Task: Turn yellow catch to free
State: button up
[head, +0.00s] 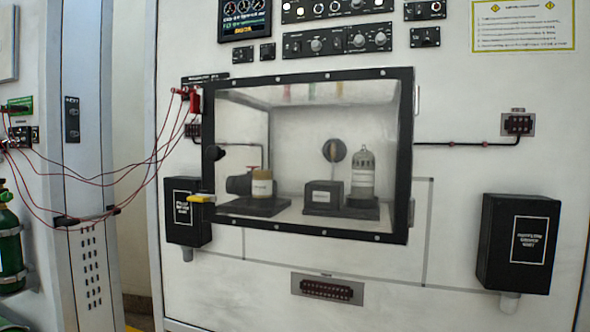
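The yellow catch (202,198) sits at the lower left edge of the black-framed window (310,234) of a chamber. It looks like a short bar lying about level, with its right end touching or overlapping the frame. Whether it is locked or free I cannot tell at this size. A black round knob (218,152) shows higher on the same left side. My gripper is not in view.
Behind the window stand a jar (262,182) and a glass vessel (363,172). Black boxes (519,240) flank the window. Red wires (125,163) hang left of it, near a green cylinder (9,235). Control panels (337,41) sit above.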

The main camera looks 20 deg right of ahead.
aim_at(200, 197)
jog(key=k+j, duration=0.1)
jog(key=j, duration=0.35)
jog(key=k+j, duration=0.1)
jog(key=j, duration=0.35)
jog(key=k+j, duration=0.15)
jog(key=j, duration=0.3)
jog(key=i+z, duration=0.05)
